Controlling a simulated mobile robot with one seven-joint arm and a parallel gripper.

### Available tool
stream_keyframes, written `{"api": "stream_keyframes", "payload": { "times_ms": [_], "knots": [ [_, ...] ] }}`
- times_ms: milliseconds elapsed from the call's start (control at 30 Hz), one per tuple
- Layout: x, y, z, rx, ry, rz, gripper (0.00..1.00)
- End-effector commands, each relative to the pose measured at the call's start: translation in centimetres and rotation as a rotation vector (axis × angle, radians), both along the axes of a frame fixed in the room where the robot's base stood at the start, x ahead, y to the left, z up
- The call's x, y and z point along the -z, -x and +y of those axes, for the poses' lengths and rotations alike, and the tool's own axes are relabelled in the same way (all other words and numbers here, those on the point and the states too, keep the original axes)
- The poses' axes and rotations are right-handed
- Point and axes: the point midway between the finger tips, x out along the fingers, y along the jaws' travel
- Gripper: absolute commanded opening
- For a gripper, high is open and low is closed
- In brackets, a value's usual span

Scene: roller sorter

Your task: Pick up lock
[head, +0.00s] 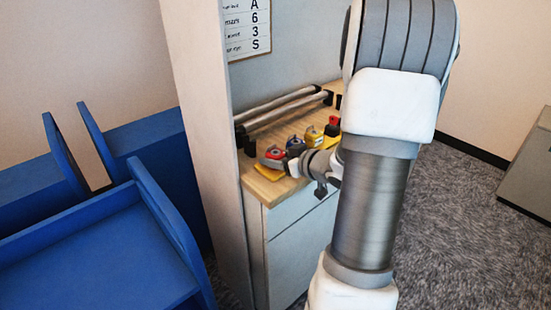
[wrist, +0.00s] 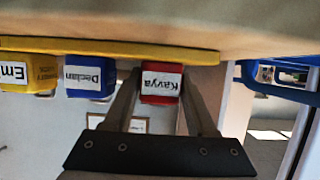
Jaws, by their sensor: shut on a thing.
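A red lock labelled "Kavya" (wrist: 161,83) sits between the two fingers of my gripper (wrist: 160,76) in the wrist view, which looks upside down. My gripper is shut on this lock. In the head view the red lock (head: 272,153) is at the near left end of a row on the wooden top, with my gripper (head: 290,166) at its right. Its shackle is hard to make out. A blue lock labelled "Declan" (wrist: 90,77) is beside it, also seen in the head view (head: 295,146). A yellow lock (wrist: 27,77) is further along.
The locks are along a yellow strip (wrist: 110,47) on the wooden counter (head: 262,190). Another red item with black (head: 333,125) and a roller rack (head: 280,107) are behind.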

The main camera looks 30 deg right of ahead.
Motion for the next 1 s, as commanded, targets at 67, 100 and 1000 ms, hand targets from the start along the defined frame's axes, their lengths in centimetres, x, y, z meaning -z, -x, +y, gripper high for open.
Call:
{"api": "stream_keyframes", "payload": {
  "times_ms": [67,100,1000],
  "knots": [
    [-0.2,0.0,0.0,0.0,0.001,-0.001,0.0],
    [-0.3,0.0,0.0,0.0,0.001,-0.001,0.0],
    [-10.3,9.9,-1.2,0.001,0.002,-0.001,0.0]
  ]
}}
